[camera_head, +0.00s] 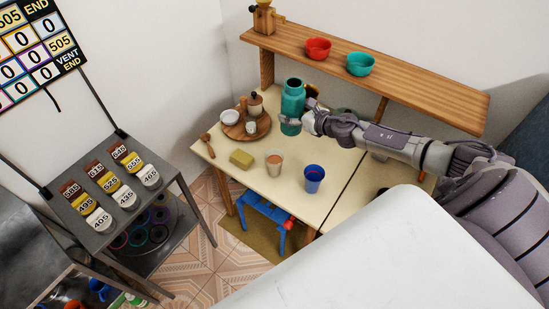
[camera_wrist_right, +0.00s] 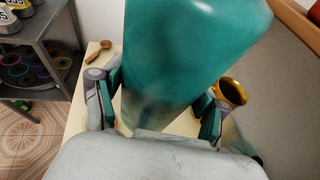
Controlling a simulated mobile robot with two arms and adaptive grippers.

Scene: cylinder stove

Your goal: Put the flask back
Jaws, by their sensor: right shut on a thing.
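The flask is the teal, bottle-shaped vessel (camera_head: 292,104) near the back of the light wooden table, upright in the head view. My right gripper (camera_head: 298,121) reaches it from the right and is shut on its lower part. In the right wrist view the flask (camera_wrist_right: 185,50) fills the middle, between the two fingers of my right gripper (camera_wrist_right: 160,112). I cannot tell whether its base touches the tabletop. My left gripper is not in view.
A round wooden tray (camera_head: 259,134) with small vessels stands left of the flask. A wooden shelf (camera_head: 420,92) with red (camera_head: 318,48) and teal (camera_head: 360,63) bowls runs above. A gold cup (camera_wrist_right: 232,91) is beside the flask.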

